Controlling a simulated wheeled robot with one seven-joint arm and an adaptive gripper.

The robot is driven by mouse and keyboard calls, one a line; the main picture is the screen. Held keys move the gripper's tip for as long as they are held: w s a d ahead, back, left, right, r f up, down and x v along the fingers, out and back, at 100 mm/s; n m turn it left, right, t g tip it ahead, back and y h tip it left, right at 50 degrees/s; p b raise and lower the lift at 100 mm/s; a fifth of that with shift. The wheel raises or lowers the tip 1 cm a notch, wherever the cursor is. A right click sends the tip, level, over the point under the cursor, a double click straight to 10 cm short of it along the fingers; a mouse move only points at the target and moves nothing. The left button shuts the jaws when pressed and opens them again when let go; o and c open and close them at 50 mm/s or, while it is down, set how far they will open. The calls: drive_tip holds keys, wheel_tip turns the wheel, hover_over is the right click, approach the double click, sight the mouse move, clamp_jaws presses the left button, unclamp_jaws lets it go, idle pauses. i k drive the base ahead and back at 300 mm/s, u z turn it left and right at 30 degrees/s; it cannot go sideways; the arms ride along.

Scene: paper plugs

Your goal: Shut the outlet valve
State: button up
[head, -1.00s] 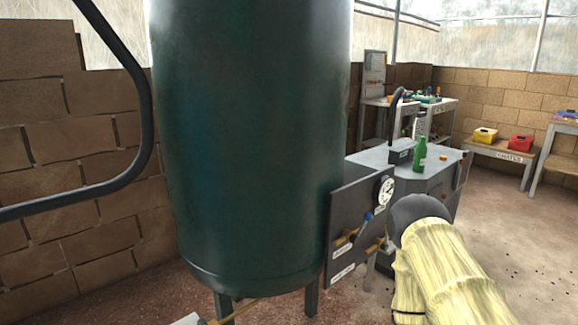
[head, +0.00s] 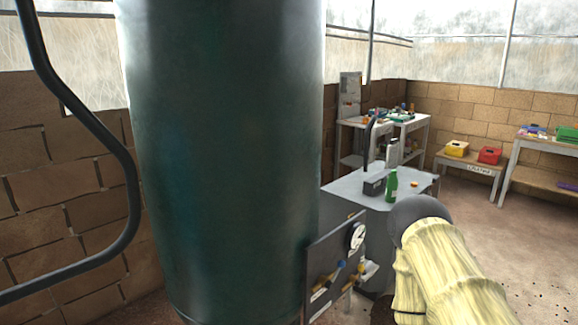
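A dark panel (head: 333,260) stands beside the big green tank (head: 220,150). It carries a round white gauge (head: 357,236) and brass valve parts with blue handles, one blue handle (head: 342,265) near its middle. White labels (head: 320,294) sit below, too small to read, so I cannot tell which valve is the outlet. My arm, in a yellow sleeve with a dark grey joint, reaches in from the bottom right, just right of the panel. My gripper cannot be made out; the arm's far end is hidden. A small pale shape right of the panel is unclear.
A grey bench (head: 350,188) behind the panel holds a green bottle (head: 392,186). A black pipe (head: 125,190) curves at the left, before a brick wall. Low tables with a yellow box (head: 457,148) and a red box (head: 489,155) stand at the back right. The right floor is open.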

sight(329, 284)
drive_tip(key=z, duration=0.2)
drive_tip(key=k, duration=0.55)
drive_tip(key=z, duration=0.6)
drive_tip(key=k, duration=0.7)
drive_tip(key=z, duration=0.15)
drive_tip(key=i, duration=1.2)
drive_tip(key=u, duration=0.9)
drive_tip(key=i, duration=0.6)
drive_tip(key=u, duration=0.3)
